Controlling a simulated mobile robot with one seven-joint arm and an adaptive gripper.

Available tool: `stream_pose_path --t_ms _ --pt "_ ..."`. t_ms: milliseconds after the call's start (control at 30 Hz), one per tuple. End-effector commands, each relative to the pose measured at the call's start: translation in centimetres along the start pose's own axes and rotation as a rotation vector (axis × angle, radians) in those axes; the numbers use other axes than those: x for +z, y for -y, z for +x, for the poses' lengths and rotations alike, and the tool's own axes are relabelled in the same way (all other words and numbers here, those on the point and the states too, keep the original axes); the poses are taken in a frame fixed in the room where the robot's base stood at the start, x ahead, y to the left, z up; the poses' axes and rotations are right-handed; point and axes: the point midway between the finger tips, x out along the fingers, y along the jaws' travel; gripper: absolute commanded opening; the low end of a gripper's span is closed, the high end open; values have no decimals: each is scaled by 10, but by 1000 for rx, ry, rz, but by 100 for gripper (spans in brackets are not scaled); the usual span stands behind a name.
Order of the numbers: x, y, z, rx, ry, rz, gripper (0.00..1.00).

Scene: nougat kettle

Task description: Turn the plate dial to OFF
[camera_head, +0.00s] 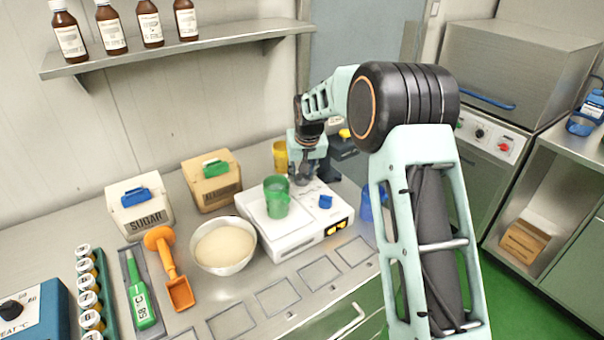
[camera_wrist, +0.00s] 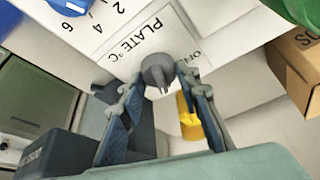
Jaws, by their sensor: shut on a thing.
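The white hot-plate unit (camera_head: 312,233) stands on the steel bench, with a printed "PLATE °C" label (camera_wrist: 140,38) in the wrist view. A grey round knob (camera_wrist: 156,69) is close to that label and to partly hidden "ON..." or "OFF" lettering. My gripper (camera_wrist: 159,78) is shut on this grey knob, one finger on each side. In the head view my gripper (camera_head: 303,177) reaches down to the unit's back right. A blue knob (camera_head: 325,202) is nearer the front; it shows at the wrist view's top edge (camera_wrist: 70,5), near the numbers 2, 4 and 6. The grey knob's pointer setting is unclear.
A green jug (camera_head: 277,203) stands on the hot plate, left of my gripper. A yellow container (camera_head: 280,157) is behind it. A bowl (camera_head: 224,246), an orange scoop (camera_head: 168,265) and sugar (camera_head: 140,207) and brown (camera_head: 212,182) boxes are to the left.

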Motion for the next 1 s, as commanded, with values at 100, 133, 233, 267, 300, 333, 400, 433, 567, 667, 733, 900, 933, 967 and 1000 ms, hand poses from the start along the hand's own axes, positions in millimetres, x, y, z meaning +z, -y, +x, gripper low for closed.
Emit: stream_pose_path --t_ms 100,133,233,267,300,333,400,433,567,667,733,900,933,967,1000 --pt "0 -1 0 -7 0 -15 6" --pt "0 -1 0 -10 0 -22 6" --pt "0 -2 0 -25 0 -58 6" --pt "0 -2 0 -30 0 -71 6" --pt "0 -2 0 -40 0 -92 6" --pt "0 -2 0 -47 0 -110 6" --pt "0 -2 0 -68 0 -156 6" --pt "0 -3 0 -76 0 -177 6" --pt "-1 -4 0 -121 -1 -286 6" --pt "-2 -5 0 -158 -2 -371 6" --pt "-1 -5 0 -184 -1 -434 6" --pt "-2 -5 0 -246 -2 -584 6" --pt "-2 -5 0 -257 -2 -611 6" --pt "-2 -5 0 -268 -1 -637 6" --pt "-3 -5 0 -282 -2 -671 6"
